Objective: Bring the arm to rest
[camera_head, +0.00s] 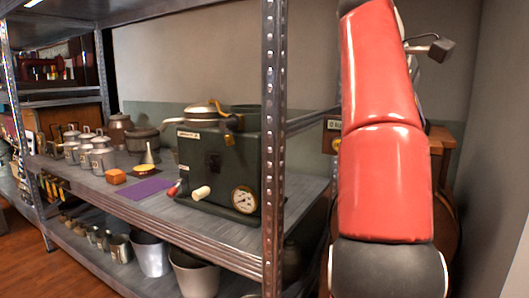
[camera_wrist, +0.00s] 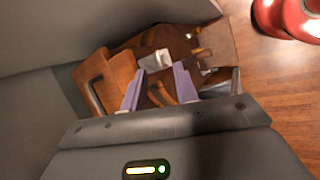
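My red arm (camera_head: 385,180) stands tall at the right of the head view, in front of the wall and beside the shelf post. My gripper is not visible there. In the wrist view, the two purple fingers of my gripper (camera_wrist: 158,75) stand apart with a gap between them. Nothing is held between them. Beyond them is brown wooden furniture (camera_wrist: 98,80) with a small pale thing (camera_wrist: 155,61) in front of it, too unclear to name.
A metal shelf (camera_head: 230,238) fills the left and middle, holding a green machine with a gauge (camera_head: 215,160), metal canisters (camera_head: 102,160) and pots (camera_head: 150,254). Its post (camera_head: 273,130) is close to my arm. A grey wall (camera_head: 502,170) is at right.

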